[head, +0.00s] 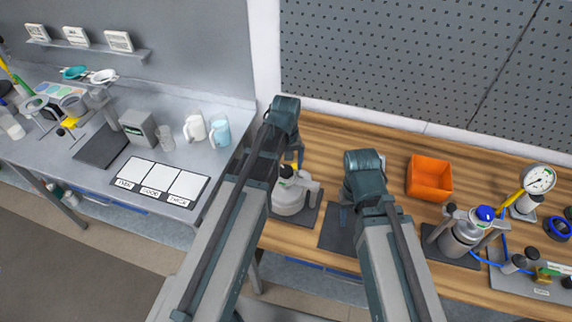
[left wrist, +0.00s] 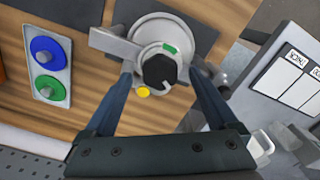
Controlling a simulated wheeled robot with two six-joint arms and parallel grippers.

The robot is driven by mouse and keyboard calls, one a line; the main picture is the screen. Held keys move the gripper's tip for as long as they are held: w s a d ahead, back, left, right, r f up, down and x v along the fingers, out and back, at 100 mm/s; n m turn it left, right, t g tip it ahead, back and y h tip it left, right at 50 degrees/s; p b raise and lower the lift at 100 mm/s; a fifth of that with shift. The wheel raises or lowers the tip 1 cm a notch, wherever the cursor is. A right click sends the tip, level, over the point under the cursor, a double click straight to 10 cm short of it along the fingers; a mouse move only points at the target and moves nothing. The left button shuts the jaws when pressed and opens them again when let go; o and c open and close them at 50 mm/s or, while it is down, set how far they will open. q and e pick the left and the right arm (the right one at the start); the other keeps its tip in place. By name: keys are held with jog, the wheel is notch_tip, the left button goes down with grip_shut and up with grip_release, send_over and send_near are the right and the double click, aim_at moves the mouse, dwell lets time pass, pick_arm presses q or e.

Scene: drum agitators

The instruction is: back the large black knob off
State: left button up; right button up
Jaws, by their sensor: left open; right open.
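A large black knob (left wrist: 159,70) with a white pointer mark sits on top of a pale round drum (left wrist: 180,34) in the left wrist view. A green patch and a yellow button lie beside the knob. In the head view the drum (head: 289,198) stands on a dark mat, partly behind my left arm. My left gripper (left wrist: 161,82) is open, with one finger on each side of the knob in the picture; I see no clear contact. My right gripper (head: 347,192) is open and empty above a dark mat, its fingers mostly hidden by its wrist.
An orange bin (head: 430,178) stands right of my right arm. Further right are another drum with a blue knob (head: 486,213) and a gauge (head: 539,179). A plate with blue and green knobs (left wrist: 48,68) lies near the drum. A grey bench (head: 70,160) is at left.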

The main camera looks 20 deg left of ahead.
aim_at(286, 171)
pick_arm(q)
notch_tip(286, 171, up, 12)
jog(key=p, duration=1.1)
jog(key=shift+r, duration=0.15)
pick_arm(e)
notch_tip(286, 171, up, 12)
jog(key=shift+r, duration=0.15)
notch_tip(286, 171, down, 23)
jog(key=b, duration=2.3)
jog(key=shift+f, duration=0.2)
pick_arm(q)
jog(key=s+d+f+m, duration=0.3)
jog(key=s+f, duration=0.1)
jog(key=f, duration=0.3)
jog(key=s+d+f+m, duration=0.3)
jog(key=s+f, duration=0.2)
jog(key=f, duration=0.3)
jog(key=s+d+f+m+y, duration=0.1)
jog(key=s+d+f+m, duration=0.2)
jog(key=f, duration=0.5)
jog(key=shift+s+d+f, duration=0.25)
jog(key=shift+s+d, duration=0.35)
jog(key=shift+s, duration=0.15)
pick_arm(e)
jog(key=shift+f, duration=0.15)
